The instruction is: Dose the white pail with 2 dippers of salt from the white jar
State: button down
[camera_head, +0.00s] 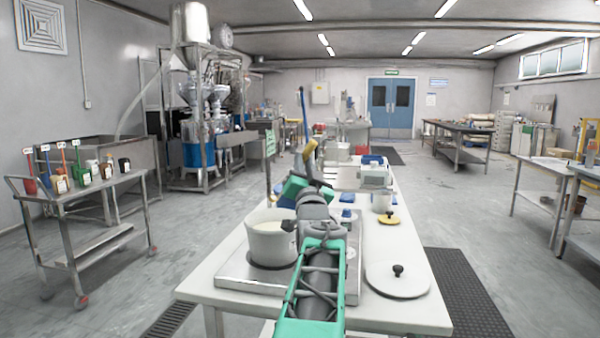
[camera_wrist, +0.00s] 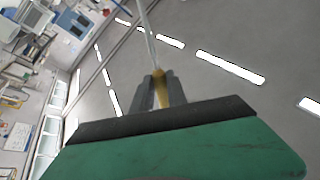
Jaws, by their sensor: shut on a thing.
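The white pail (camera_head: 268,243) stands open on a steel plate at the near left of the white table, with pale contents inside. A small white jar (camera_head: 381,203) stands open farther back on the right, in the head view. My gripper (camera_head: 311,172) is raised beyond the pail's right side, shut on a yellow handle (camera_head: 310,152), probably the dipper's. In the wrist view my gripper (camera_wrist: 160,88) clasps the yellow handle (camera_wrist: 160,98), and a thin pale rod runs up from it. The dipper's cup is not clear, so I cannot tell whether it holds salt.
A large white lid (camera_head: 397,280) with a black knob lies at the table's right front. Boxes and a white device (camera_head: 375,175) stand behind. A cart (camera_head: 85,195) with small containers is at left.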

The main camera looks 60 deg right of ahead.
jog(key=s+f+m+g+h+b, duration=0.5)
jog(key=f+m+h+b, duration=0.3)
jog(key=m+b, duration=0.4)
jog(key=g+b, duration=0.1)
jog(key=b, duration=0.3)
jog(key=shift+f+g, duration=0.2)
jog(key=shift+g, duration=0.2)
